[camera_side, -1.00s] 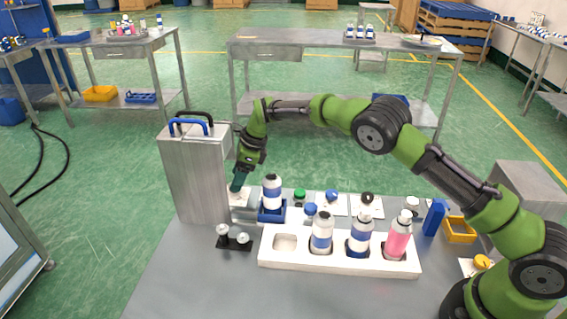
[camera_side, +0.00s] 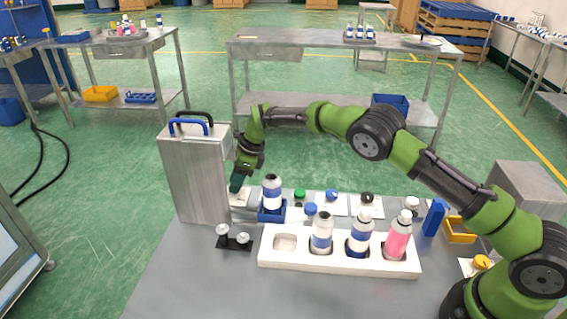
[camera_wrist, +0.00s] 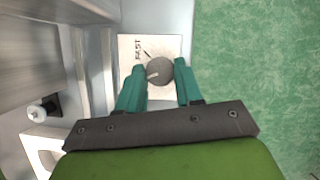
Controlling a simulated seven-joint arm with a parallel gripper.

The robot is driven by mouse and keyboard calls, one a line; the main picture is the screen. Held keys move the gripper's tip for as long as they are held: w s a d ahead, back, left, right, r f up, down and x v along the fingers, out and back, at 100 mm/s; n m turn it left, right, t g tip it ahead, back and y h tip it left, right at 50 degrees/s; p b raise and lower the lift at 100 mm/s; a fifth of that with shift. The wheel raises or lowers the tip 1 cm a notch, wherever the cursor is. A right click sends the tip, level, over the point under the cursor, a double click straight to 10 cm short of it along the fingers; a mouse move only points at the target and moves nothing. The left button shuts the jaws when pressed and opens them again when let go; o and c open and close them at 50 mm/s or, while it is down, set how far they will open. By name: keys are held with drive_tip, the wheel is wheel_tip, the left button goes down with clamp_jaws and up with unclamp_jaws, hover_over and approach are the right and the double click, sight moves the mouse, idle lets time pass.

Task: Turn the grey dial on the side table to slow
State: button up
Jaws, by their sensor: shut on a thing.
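The grey dial (camera_wrist: 160,71) sits on a pale plate (camera_wrist: 171,45) in the wrist view. The plate bears the word FAST and a short dark line near the dial. A light pointer mark on the dial points to the lower left. My gripper (camera_wrist: 161,75) has its two teal fingers on either side of the dial and is shut on it. Any slow label is hidden or out of view. In the side view my gripper (camera_side: 236,182) reaches down to the plate (camera_side: 239,196) beside the tall metal box; the dial is hidden there.
The tall metal box (camera_side: 195,175) with blue and black handles stands just left of my gripper. A blue holder (camera_side: 272,215) with a bottle stands close on the right. A white rack (camera_side: 335,262) with several bottles is nearer the camera. Green floor lies beyond the table.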

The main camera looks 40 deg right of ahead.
drive_tip(key=n, duration=0.2)
drive_tip(key=n+g, duration=0.1)
drive_tip(key=n, duration=0.1)
drive_tip(key=shift+w+d+g+y, duration=0.1)
drive_tip(key=shift+g+y, duration=0.2)
drive_tip(key=o, duration=1)
drive_tip(key=shift+o, duration=0.2)
drive_tip(key=v, duration=1.6)
drive_tip(key=shift+d+r, duration=0.15)
drive_tip(key=shift+r, duration=0.2)
